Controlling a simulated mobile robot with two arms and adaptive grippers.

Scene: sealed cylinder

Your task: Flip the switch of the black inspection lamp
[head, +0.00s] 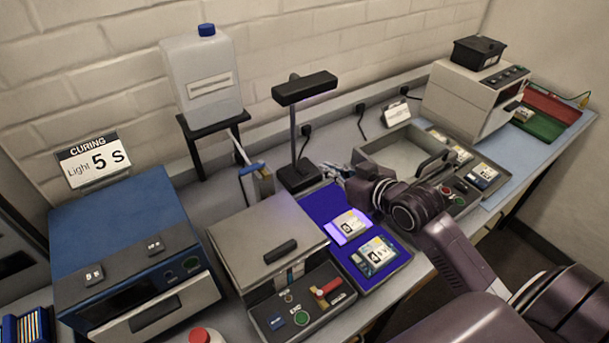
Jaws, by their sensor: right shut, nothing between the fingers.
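The black inspection lamp (304,88) stands at the back of the bench, with a flat head on a thin post and a square black base (299,177). A purple tint shows under its head, and the blue mat (312,205) in front looks lit violet. My right gripper (332,170) is shut and empty. Its fingertips are just right of the lamp base, close to it; I cannot tell whether they touch. The switch is not clearly visible. My left gripper is out of view.
Two small labelled cards (350,225) lie on the mat. A grey-lidded box (268,235) with a control panel stands left of it, and a blue oven (130,250) further left. An open grey chamber (390,150) is behind my right arm. A white jug (203,80) sits on a black stand.

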